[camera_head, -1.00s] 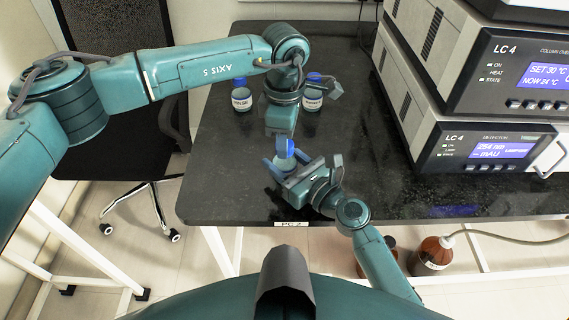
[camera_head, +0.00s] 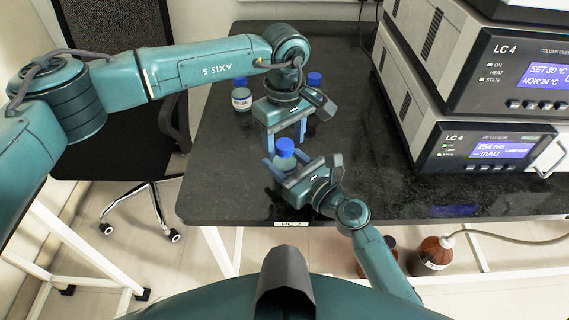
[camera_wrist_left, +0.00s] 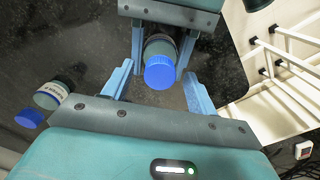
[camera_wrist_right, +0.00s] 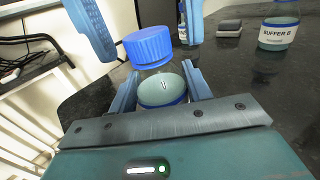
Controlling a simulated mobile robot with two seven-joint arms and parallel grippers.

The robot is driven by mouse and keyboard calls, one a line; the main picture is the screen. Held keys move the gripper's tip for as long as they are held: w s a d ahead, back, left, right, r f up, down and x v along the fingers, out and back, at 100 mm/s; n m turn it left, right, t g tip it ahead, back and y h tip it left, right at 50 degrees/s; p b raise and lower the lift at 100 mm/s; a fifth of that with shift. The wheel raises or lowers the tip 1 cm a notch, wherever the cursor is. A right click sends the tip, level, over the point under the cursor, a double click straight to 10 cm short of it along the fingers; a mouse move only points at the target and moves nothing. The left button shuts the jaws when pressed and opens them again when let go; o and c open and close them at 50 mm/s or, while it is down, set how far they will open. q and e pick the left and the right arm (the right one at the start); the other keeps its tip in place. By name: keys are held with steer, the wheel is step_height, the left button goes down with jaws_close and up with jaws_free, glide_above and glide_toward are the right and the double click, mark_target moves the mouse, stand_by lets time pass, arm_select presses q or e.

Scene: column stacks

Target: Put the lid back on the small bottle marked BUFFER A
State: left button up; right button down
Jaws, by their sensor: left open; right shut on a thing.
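My right gripper (camera_head: 279,172) is shut on a small clear bottle (camera_wrist_right: 160,89) and holds it upright near the table's front edge. A ribbed blue lid (camera_wrist_right: 148,45) sits on top of this bottle; whether it is fully screwed down I cannot tell. The lid also shows in the head view (camera_head: 286,147) and the left wrist view (camera_wrist_left: 160,72). The bottle's label is mostly hidden, so I cannot read its name. My left gripper (camera_head: 286,138) is open, its fingers apart on either side of the lid; they also show in the left wrist view (camera_wrist_left: 160,90).
A labelled bottle with a blue lid (camera_head: 241,97) and another blue-lidded bottle (camera_head: 314,80) stand farther back. The right wrist view shows a BUFFER B bottle (camera_wrist_right: 279,32) and a grey block (camera_wrist_right: 229,28). LC 4 units (camera_head: 485,150) fill the right side.

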arm_select(q)
steer(key=shift+r, duration=0.1)
step_height(320, 180, up, 12)
stand_by(0.4)
arm_select(e)
steer(key=c, duration=0.6)
jaws_free()
steer(key=shift+s+d, duration=0.1)
steer(key=v, duration=1.1)
steer(key=shift+s+d+f+b, duration=0.1)
steer(key=shift+s+d+b, duration=0.15)
steer(key=shift+b, duration=0.15)
arm_select(q)
steer(key=shift+f, duration=0.55)
arm_select(e)
steer(key=shift+s+d, duration=0.4)
steer(key=shift+s, duration=0.05)
